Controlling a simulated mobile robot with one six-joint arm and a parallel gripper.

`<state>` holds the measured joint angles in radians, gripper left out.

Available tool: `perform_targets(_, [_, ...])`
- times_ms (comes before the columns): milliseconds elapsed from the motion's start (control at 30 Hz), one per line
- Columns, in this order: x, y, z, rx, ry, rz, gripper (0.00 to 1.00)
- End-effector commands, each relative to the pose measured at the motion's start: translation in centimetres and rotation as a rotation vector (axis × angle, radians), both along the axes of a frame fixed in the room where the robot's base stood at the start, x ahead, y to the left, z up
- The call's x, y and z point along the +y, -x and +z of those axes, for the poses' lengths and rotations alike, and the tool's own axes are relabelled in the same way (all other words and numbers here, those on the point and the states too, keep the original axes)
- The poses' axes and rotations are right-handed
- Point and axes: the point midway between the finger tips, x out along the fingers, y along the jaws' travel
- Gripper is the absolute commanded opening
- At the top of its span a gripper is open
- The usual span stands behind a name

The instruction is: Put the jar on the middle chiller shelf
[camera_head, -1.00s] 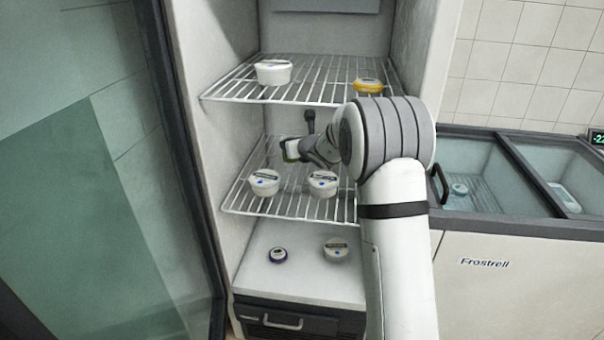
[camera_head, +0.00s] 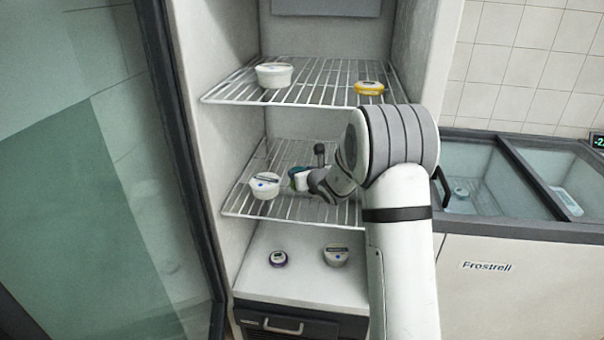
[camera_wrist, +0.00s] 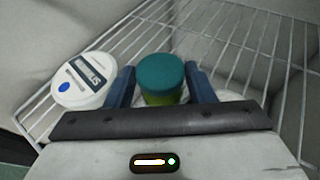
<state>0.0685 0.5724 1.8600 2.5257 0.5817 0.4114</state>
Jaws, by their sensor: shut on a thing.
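A small jar with a teal lid and green body (camera_wrist: 161,76) is between the two blue fingers of my gripper (camera_wrist: 160,84) in the wrist view. My gripper is shut on it. In the head view, my gripper (camera_head: 303,178) is low over the middle wire shelf (camera_head: 239,203) of the open chiller, right of a white tub. Only a small part of the jar shows there. I cannot tell whether its base touches the wires. The white tub with a blue dot (camera_head: 265,185) stands on the same shelf; it also shows in the wrist view (camera_wrist: 82,82).
The top shelf (camera_head: 318,92) above holds a white tub (camera_head: 274,75) and a yellow jar (camera_head: 369,88). Two small jars stand on the chiller floor. The glass door (camera_head: 90,190) is on the left. A chest freezer (camera_head: 520,260) is on the right. The back of the middle shelf looks clear.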

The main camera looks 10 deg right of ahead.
Motion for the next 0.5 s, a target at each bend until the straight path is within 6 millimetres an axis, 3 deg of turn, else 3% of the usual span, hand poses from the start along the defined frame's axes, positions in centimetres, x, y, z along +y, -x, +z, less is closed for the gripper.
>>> perform_targets(167, [-0.02, -0.03, -0.29, -0.001, 0.000, 0.000, 0.16])
perform_targets(200, [-0.03, -0.01, -0.22, 0.000, 0.000, 0.000, 0.51])
perform_targets(433, [-0.06, -0.01, -0.19, 0.001, 0.001, -0.001, 0.70])
perform_targets(500, [-0.07, 0.00, -0.19, 0.001, 0.001, -0.001, 0.71])
